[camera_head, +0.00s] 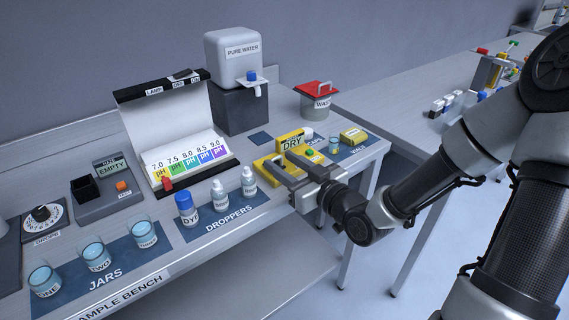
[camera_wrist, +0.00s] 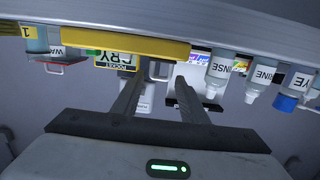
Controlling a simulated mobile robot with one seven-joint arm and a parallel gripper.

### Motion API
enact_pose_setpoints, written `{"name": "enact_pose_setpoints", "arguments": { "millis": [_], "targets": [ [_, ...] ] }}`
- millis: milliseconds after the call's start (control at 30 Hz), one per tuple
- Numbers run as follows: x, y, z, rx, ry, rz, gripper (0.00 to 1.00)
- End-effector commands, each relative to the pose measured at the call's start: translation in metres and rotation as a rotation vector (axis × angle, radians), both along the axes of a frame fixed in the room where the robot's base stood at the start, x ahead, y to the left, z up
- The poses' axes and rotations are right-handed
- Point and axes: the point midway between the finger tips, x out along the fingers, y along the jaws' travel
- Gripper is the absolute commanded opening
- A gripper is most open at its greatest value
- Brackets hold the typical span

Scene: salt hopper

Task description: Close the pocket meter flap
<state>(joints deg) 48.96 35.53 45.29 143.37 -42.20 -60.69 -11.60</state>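The pocket meter (camera_head: 293,139) is a yellow case with a display reading DRY, near the right end of the bench. Its display also shows upside down in the wrist view (camera_wrist: 115,60). A flat yellow part (camera_head: 262,167), apparently the open flap, lies in front of the display, partly hidden by my fingers. In the wrist view a long yellow edge (camera_wrist: 105,47), likely the same part, crosses above the fingertips. My gripper (camera_head: 279,161) is at the bench's front edge, over or against that part; I cannot tell whether it touches. Its fingers (camera_wrist: 157,82) are apart with nothing between them.
Dropper bottles (camera_head: 219,194) stand left of my gripper. The pH chart stand (camera_head: 190,155) is behind them. A red-lidded waste bin (camera_head: 317,103) is behind.

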Motion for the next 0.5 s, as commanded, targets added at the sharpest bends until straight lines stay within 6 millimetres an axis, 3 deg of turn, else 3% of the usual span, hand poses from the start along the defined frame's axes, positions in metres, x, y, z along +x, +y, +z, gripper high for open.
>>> {"name": "enact_pose_setpoints", "arguments": {
  "millis": [233,433,500],
  "targets": [
    [-0.003,-0.003,0.002,0.000,0.001,-0.001,0.39],
    [-0.027,-0.018,0.011,0.003,0.007,-0.003,0.39],
    [-0.026,-0.021,0.014,0.007,0.004,-0.003,0.39]
  ]
}}
